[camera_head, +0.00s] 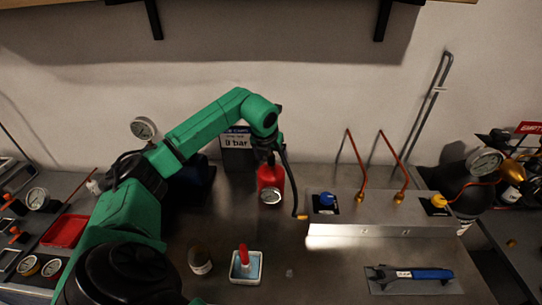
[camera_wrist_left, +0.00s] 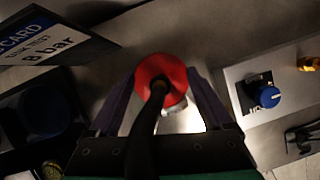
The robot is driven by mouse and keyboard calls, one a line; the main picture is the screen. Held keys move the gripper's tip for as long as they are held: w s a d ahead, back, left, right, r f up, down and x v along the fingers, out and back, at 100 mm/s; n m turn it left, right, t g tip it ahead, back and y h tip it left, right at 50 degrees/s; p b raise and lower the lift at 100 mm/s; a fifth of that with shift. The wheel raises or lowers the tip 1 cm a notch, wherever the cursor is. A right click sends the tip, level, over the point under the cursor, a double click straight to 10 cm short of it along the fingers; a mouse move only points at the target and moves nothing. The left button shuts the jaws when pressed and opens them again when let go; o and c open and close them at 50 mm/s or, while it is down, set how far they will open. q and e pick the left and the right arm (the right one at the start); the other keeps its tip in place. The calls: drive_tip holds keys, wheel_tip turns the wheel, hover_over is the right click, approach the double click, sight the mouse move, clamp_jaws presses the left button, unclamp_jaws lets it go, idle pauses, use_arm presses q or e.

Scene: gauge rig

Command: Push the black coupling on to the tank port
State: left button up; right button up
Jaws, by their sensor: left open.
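A red tank (camera_head: 270,180) stands upright on the bench, with its round red top (camera_wrist_left: 166,70) showing in the left wrist view. My left gripper (camera_head: 268,160) is directly above it, pointing down, with its two dark fingers (camera_wrist_left: 163,100) spread on either side of the red top in the wrist picture. A black hose or coupling (camera_wrist_left: 150,115) runs between the fingers to the middle of the top; I cannot tell whether it is seated on the port. In the head view a black hose (camera_head: 288,175) hangs beside the tank, ending in an orange tip. My right gripper is not in view.
Right of the tank is a metal panel with a blue knob (camera_head: 326,199), copper pipes (camera_head: 356,160) and a yellow knob (camera_head: 438,201). A blue-handled wrench (camera_head: 420,274) lies in front. A white dish (camera_head: 246,268) and a jar (camera_head: 200,261) stand nearer. A bar card (camera_head: 236,141) stands behind.

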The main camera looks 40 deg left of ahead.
use_arm(q)
drive_tip(key=b+v, duration=0.2)
drive_tip(key=v, duration=1.2)
drive_tip(key=shift+s+r, duration=0.15)
drive_tip(key=shift+r, duration=0.1)
